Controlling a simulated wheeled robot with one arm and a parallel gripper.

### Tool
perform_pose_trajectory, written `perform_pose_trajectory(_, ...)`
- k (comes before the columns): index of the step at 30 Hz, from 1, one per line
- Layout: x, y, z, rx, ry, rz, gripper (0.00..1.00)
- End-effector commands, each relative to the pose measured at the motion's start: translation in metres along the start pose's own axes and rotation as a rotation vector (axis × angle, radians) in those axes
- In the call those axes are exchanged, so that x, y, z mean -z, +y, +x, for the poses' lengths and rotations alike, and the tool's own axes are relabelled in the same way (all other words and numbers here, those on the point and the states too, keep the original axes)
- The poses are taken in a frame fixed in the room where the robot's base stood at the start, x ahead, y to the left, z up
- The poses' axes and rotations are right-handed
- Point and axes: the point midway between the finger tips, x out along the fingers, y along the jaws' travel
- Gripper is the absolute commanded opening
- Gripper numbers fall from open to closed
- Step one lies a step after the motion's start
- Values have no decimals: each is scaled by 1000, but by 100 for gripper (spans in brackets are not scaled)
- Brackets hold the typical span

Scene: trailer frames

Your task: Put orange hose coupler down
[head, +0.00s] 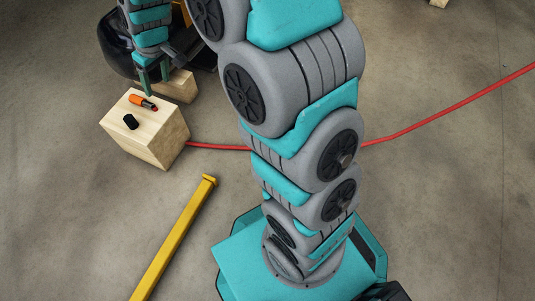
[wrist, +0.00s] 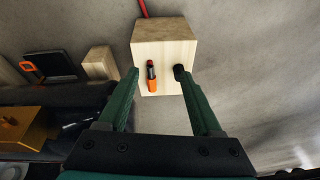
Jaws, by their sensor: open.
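The orange hose coupler (head: 140,101), with a dark and red end, lies on top of a pale wooden block (head: 150,145). In the wrist view the coupler (wrist: 153,80) lies on the block (wrist: 165,32) between my fingers, nearer the left one, with a gap visible. My gripper (head: 156,82) is open and empty at the far edge of the block top. In the wrist view both fingertips of my gripper (wrist: 158,73) appear over the block. Their exact height above it is unclear.
A small black cylinder (head: 131,121) stands on the block near the coupler; my right finger overlaps it in the wrist view. A second wooden block (head: 179,87) is behind. A red hose (head: 215,147) and a yellow bar (head: 172,240) lie on the floor. A black rounded object (head: 113,45) stands behind.

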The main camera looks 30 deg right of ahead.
Motion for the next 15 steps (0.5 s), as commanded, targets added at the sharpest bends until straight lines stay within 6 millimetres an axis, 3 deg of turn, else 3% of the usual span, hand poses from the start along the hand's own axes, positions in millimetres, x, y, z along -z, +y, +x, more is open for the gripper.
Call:
perform_pose_trajectory(1, -18, -2, -16, -2, -15, 21, 66)
perform_pose_trajectory(6, -84, -12, -56, -5, -91, 101, 66)
perform_pose_trajectory(15, -210, -34, -111, -34, -227, 259, 66)
